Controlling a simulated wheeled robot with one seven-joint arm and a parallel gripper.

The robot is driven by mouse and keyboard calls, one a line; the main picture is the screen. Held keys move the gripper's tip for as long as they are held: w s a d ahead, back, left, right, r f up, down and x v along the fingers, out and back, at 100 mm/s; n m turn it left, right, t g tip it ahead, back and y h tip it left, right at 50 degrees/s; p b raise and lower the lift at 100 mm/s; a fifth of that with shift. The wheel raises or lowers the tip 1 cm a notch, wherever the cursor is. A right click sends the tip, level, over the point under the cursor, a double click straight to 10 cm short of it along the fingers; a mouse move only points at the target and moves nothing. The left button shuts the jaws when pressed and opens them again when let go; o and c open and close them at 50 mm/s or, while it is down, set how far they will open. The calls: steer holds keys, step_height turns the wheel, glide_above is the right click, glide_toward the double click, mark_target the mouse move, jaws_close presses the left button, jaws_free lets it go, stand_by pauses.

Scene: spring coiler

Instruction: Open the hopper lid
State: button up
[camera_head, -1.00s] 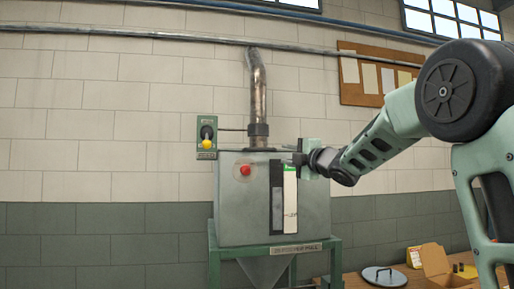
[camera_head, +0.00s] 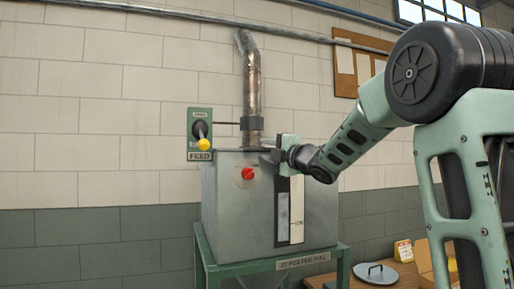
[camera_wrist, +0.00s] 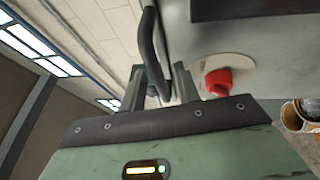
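The hopper (camera_head: 225,215) is a grey metal box on a green stand. Its top (camera_head: 228,151) looks closed and level. My gripper (camera_head: 268,153) is at the top front edge of the hopper, right of the pipe. In the wrist view, the fingers of my gripper (camera_wrist: 160,90) are apart. A dark curved handle (camera_wrist: 150,45) runs into the gap between them, and I cannot tell whether they touch it. The red knob (camera_head: 247,174) on the hopper front also shows in the wrist view (camera_wrist: 217,82), right of the fingers.
A metal pipe (camera_head: 252,90) rises behind the hopper. A green feed switch box (camera_head: 200,128) with a yellow-tipped lever is on the wall at left. A wooden bench (camera_head: 405,272) at right holds a round grey cover (camera_head: 375,274) and a cardboard box (camera_head: 425,258).

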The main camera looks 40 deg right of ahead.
steer(key=shift+w, duration=0.15)
jaws_close()
steer(key=shift+r, duration=0.2)
